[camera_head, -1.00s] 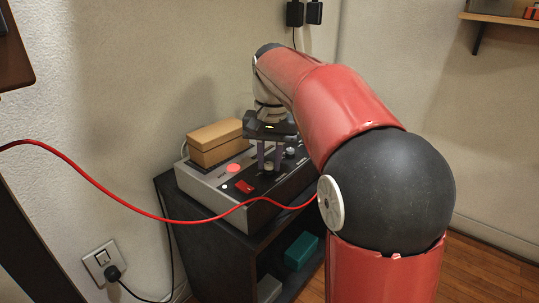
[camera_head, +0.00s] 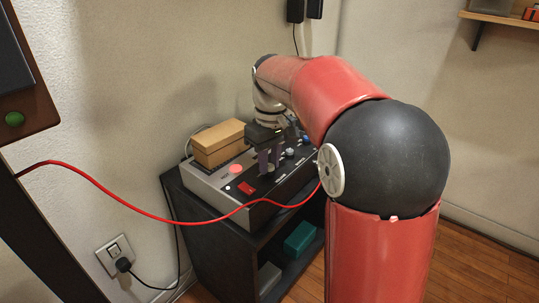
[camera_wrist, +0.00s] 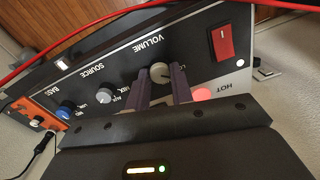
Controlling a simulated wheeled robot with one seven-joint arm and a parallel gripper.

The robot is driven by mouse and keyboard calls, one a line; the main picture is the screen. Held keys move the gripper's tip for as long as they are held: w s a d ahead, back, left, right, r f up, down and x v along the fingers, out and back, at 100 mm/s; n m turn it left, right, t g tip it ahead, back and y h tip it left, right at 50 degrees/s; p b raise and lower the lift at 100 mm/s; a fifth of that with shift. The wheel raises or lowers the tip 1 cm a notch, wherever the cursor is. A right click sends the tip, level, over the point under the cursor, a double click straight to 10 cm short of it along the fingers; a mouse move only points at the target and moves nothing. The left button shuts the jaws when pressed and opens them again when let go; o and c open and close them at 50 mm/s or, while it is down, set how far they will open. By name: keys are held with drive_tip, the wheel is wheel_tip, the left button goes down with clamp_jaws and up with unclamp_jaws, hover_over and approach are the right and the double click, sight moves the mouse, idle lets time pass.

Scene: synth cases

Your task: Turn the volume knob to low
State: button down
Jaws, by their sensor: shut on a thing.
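The volume knob (camera_wrist: 160,71) is a small pale round knob on the dark face of the amplifier-like panel (camera_wrist: 122,58), under the printed word VOLUME in the wrist view. My gripper (camera_wrist: 162,77) is shut on it, one purple-grey finger on each side. In the head view my gripper (camera_head: 269,168) points down at the panel, and its fingers hide most of the knob. I cannot read where the knob's pointer stands.
A grey SOURCE knob (camera_wrist: 104,96), a blue BASS knob (camera_wrist: 65,111), a red rocker switch (camera_wrist: 222,42) and a pink HOT button (camera_wrist: 203,94) are nearby. A tan box (camera_head: 218,143) sits behind. A red cable (camera_head: 130,208) hangs across the front.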

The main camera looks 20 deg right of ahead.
sight(270, 165)
drive_tip(key=shift+r+n, duration=0.1)
drive_tip(key=shift+n, duration=0.4)
drive_tip(key=c, duration=1.2)
unclamp_jaws()
drive_tip(key=shift+c, duration=0.2)
wheel_tip(270, 165, up, 7)
drive_tip(key=shift+w+d+f+p, duration=0.1)
drive_tip(key=shift+p, duration=0.65)
drive_tip(key=shift+r, duration=0.45)
